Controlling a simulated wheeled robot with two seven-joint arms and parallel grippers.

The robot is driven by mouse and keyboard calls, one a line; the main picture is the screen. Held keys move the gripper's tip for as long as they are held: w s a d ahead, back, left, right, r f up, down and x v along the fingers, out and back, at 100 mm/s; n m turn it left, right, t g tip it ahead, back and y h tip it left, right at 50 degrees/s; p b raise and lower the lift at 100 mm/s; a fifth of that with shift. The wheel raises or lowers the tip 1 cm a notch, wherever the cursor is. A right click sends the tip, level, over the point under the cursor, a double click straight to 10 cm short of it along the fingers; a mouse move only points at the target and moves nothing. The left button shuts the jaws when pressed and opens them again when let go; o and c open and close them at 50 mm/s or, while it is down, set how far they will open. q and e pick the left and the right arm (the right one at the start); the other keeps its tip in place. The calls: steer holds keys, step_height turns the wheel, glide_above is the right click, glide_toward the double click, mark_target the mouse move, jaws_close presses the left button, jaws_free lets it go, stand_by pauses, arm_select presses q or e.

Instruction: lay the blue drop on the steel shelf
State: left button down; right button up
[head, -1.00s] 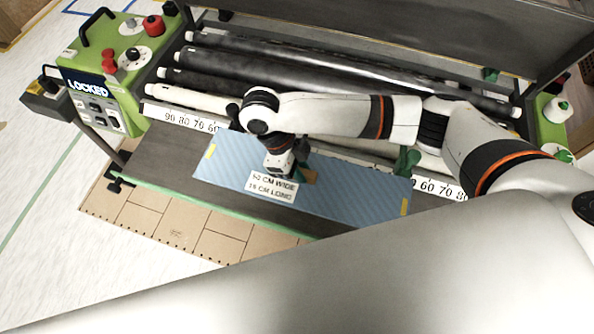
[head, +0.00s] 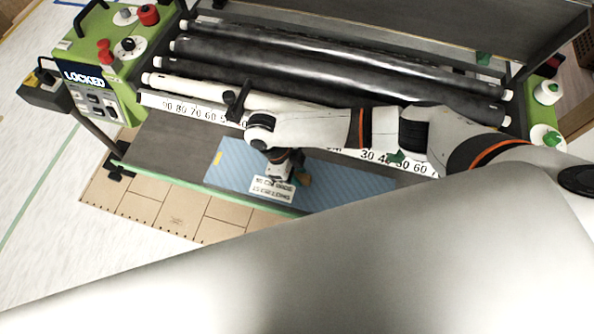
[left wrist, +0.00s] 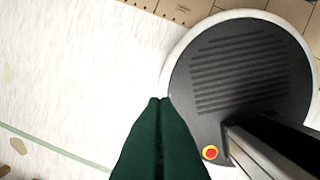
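The blue drop (head: 235,170) is a flat blue sheet with a yellow tape mark and a white size label (head: 273,188). It lies on the dark steel shelf (head: 165,150), its front edge close to the shelf's green front strip. Its right end is partly hidden by my own body. My right gripper (head: 279,174) is above the middle of the sheet, just behind the label. Its fingertips are hidden, so I cannot tell whether it is open or touching. My left gripper (left wrist: 160,98) shows in the left wrist view with its dark green fingers together, empty, above the floor.
A white number scale (head: 190,110) and several rollers (head: 290,65) lie behind the shelf. A green control box (head: 100,80) reading LOCKED stands left. Brown boards (head: 180,215) lie on the floor in front. In the left wrist view, a round dark base (left wrist: 245,70) fills the right.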

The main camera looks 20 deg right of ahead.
steer(key=shift+o, duration=0.9)
arm_select(q)
steer(key=shift+s, duration=0.6)
step_height(320, 180, down, 2)
steer(key=shift+f+b, duration=0.15)
steer(key=shift+b, duration=0.95)
arm_select(e)
steer(key=v, duration=1.2)
arm_select(q)
steer(key=shift+w, duration=0.1)
arm_select(e)
steer(key=shift+a, duration=0.1)
